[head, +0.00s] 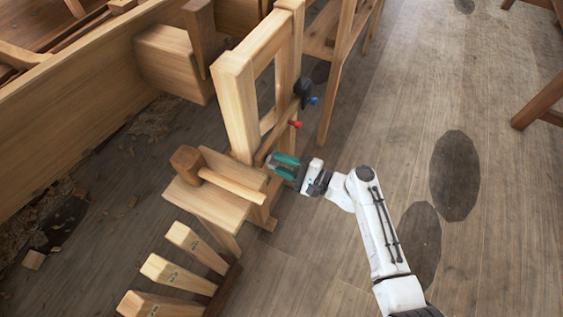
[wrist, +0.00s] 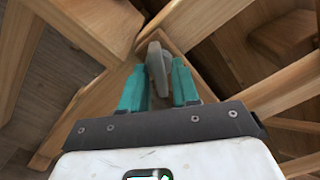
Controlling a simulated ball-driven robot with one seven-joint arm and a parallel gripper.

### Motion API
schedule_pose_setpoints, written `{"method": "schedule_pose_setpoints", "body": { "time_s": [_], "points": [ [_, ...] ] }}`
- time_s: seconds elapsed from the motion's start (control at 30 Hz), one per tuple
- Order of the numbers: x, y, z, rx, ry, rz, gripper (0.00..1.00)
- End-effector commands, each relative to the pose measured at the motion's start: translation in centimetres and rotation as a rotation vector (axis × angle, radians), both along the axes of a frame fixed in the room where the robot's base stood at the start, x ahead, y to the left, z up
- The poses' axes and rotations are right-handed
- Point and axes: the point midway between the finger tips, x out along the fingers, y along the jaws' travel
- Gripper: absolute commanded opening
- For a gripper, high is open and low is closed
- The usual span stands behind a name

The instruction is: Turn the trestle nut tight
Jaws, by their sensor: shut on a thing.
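The trestle (head: 238,105) is a pale wooden frame standing upright in the middle of the head view. Its grey nut (wrist: 155,62) shows in the wrist view, a flat wing-like piece against a wooden beam. My gripper (head: 274,162) reaches in from the right at the trestle's lower part, with teal fingers. In the wrist view my gripper (wrist: 158,82) has one finger on each side of the nut and is shut on it. The nut's inner side and any thread are hidden. The head view does not show the nut clearly behind the fingers.
A mallet (head: 230,184) lies on a small wooden bench (head: 208,205) left of my gripper. Several wooden blocks (head: 196,247) stand in front. Red (head: 295,124) and blue (head: 314,100) handles stick out near the trestle. The hull (head: 85,85) is at left.

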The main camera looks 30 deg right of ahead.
Motion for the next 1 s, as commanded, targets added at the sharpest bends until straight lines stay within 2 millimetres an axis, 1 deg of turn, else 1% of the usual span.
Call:
{"method": "schedule_pose_setpoints", "body": {
  "time_s": [0.23, 0.27, 0.33, 0.57, 0.67, 0.77, 1.0],
  "points": [
    [0.0, -0.1, -0.1, -0.002, 0.003, -0.004, 0.0],
    [0.0, -0.1, -0.2, -0.003, 0.002, -0.004, 0.32],
    [0.0, -0.1, -0.1, -0.003, 0.002, -0.003, 0.38],
    [-0.1, -0.1, -0.1, -0.001, 0.0, -0.002, 0.38],
    [-0.4, -0.4, -0.1, -0.002, 0.001, -0.003, 0.38],
    [-1.5, -1.1, -0.1, -0.001, 0.002, -0.003, 0.38],
    [-5.2, -3.9, -0.1, -0.002, 0.002, -0.006, 0.38]
  ]
}}
